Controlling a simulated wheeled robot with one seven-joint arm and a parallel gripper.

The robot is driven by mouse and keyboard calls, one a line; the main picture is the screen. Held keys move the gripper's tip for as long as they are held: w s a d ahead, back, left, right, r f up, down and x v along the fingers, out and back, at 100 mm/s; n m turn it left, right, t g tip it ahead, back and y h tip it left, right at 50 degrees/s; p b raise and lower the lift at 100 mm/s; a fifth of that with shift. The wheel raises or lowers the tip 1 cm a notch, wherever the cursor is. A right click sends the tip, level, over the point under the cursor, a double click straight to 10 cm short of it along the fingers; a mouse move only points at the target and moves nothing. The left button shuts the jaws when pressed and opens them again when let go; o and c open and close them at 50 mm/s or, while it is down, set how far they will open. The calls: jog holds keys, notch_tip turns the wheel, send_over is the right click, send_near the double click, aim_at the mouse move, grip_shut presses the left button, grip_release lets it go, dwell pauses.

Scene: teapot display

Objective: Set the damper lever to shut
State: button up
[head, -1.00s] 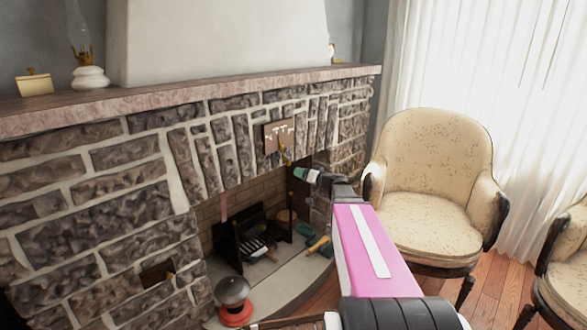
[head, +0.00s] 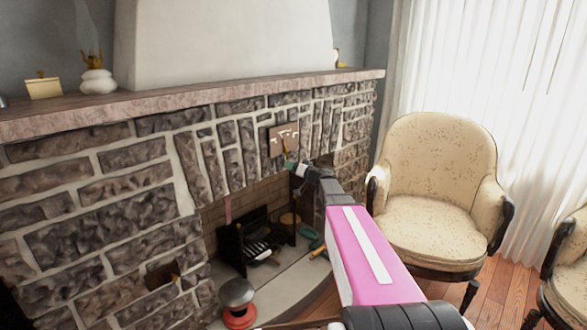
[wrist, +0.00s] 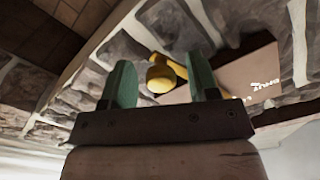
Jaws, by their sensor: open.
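The damper lever (head: 286,146) is a small brass arm on a brown plate (head: 284,132) with white markings, set in the stone above the firebox. In the wrist view the lever's round yellow knob (wrist: 160,79) shows between the two green fingers, with its arm running up behind it. The marked plate (wrist: 243,78) lies to the right there, its lettering too partial to read. My gripper (wrist: 162,82) is open around the knob, with gaps on both sides. In the head view my gripper (head: 290,165) is just below the plate and covers the lever's lower end.
The stone wall and mantel (head: 200,97) stand close to my gripper. Below is the firebox with a black grate (head: 255,240). A red-based round object (head: 238,300) stands on the hearth. An armchair (head: 440,165) stands close to the right of my arm.

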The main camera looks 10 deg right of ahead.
jog(key=shift+w, duration=0.1)
grip_shut()
jog(key=shift+w+d+r+n, duration=0.35)
jog(key=shift+d+n, duration=0.1)
jog(key=shift+n, duration=0.55)
jog(key=shift+w+d+r+n, duration=0.3)
jog(key=shift+d+n, duration=0.1)
jog(key=shift+n, duration=0.6)
jog(key=shift+w+d+r+n, duration=0.35)
jog(key=shift+d+n, duration=0.1)
jog(key=shift+n, duration=0.55)
grip_release()
